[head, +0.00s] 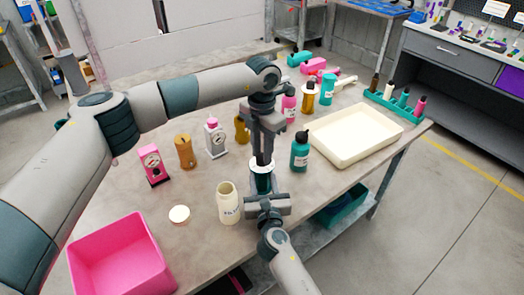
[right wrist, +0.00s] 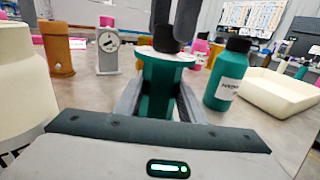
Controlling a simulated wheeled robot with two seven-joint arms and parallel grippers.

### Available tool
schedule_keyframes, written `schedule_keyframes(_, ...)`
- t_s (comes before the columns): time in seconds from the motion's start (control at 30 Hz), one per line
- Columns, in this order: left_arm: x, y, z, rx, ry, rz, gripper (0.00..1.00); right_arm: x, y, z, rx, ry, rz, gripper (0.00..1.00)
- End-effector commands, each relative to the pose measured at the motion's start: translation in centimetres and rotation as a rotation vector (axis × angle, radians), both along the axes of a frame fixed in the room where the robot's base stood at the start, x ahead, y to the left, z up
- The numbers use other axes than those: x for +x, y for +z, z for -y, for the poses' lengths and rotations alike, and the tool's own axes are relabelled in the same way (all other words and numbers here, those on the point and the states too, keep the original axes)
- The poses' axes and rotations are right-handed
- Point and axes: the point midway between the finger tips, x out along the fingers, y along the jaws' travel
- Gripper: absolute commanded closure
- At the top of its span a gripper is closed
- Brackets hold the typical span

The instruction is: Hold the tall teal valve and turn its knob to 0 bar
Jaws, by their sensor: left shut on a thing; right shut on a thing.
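The tall teal valve (head: 262,183) stands upright at the table's front edge, with a white top and a dark knob. It also shows in the right wrist view (right wrist: 158,92), with its knob (right wrist: 168,40) on the white top plate. My right gripper (head: 264,194) is shut on the valve's teal body from the near side. My left gripper (head: 261,157) points straight down from above and is shut on the knob; its fingers (right wrist: 178,22) show at the top of the right wrist view. No dial reading on this valve can be made out.
A cream jar (head: 228,205) stands close left of the valve, a teal bottle (head: 299,152) to its right. Pink (head: 152,165) and white (head: 215,139) gauge valves stand further left. A cream tray (head: 348,138) is at right, a pink bin (head: 120,258) at front left.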

Motion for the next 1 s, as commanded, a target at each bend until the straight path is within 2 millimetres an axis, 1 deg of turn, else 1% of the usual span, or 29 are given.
schedule_keyframes(1.0,0.10,0.10,-0.12,0.002,-0.963,0.002,0.95,-0.01,-0.09,0.09,0.000,-0.002,-0.002,0.98)
